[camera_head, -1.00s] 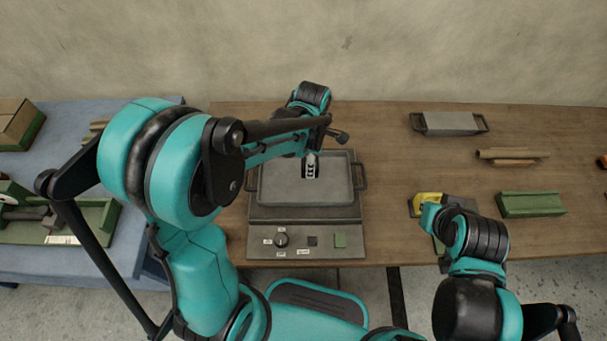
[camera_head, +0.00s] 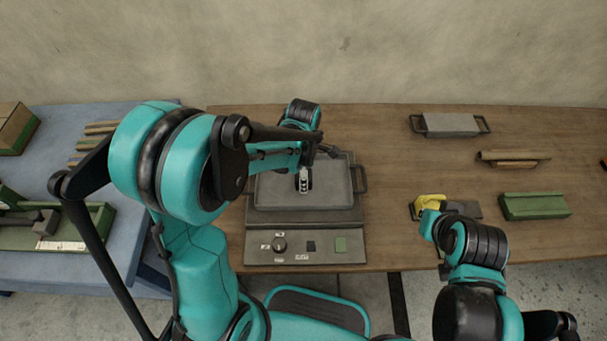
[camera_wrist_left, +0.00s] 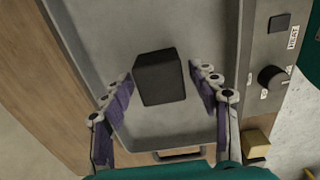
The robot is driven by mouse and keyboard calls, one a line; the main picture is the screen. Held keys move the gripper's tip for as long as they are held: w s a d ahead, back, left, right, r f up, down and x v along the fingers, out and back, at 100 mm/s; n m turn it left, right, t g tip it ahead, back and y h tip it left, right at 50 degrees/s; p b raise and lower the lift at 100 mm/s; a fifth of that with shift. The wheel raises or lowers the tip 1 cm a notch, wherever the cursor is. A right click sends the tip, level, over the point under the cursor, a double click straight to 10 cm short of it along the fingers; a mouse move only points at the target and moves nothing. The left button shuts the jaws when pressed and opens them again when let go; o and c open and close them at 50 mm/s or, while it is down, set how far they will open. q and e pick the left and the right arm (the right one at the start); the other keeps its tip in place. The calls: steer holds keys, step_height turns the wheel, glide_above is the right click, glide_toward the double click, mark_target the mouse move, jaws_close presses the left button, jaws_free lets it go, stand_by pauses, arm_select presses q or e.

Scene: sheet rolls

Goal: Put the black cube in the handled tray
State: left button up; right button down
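The black cube (camera_wrist_left: 160,78) shows in the left wrist view between the fingers of my left gripper (camera_wrist_left: 163,95), with a gap on both sides. It appears inside the grey handled tray (camera_wrist_left: 115,45); whether it touches the tray floor I cannot tell. In the head view the handled tray (camera_head: 335,195) sits on a grey device, with a handle (camera_head: 361,179) at its right. My left gripper (camera_head: 304,182) points down over the tray there, and the arm mostly hides the cube.
The device's front panel (camera_head: 300,258) has a knob, a black square and a green square. To the right lie a grey block with handles (camera_head: 450,124), brown strips (camera_head: 512,157), a green block (camera_head: 534,206) and a yellow item (camera_head: 428,202). Clear wood lies right of the tray.

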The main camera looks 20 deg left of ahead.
arm_select(q)
steer(key=shift+r, duration=0.25)
step_height(320, 180, up, 11)
steer(key=p, duration=0.4)
steer(key=s+a+r+m+t, duration=0.2)
steer(key=s+m, duration=0.3)
steer(key=m, duration=0.5)
steer(key=s+a+r+m+t, duration=0.2)
steer(key=s+r+m+t, duration=0.3)
steer(key=m, duration=0.6)
steer(key=shift+s+a+p, duration=0.2)
steer(key=shift+s+p, duration=0.1)
steer(key=shift+s, duration=0.35)
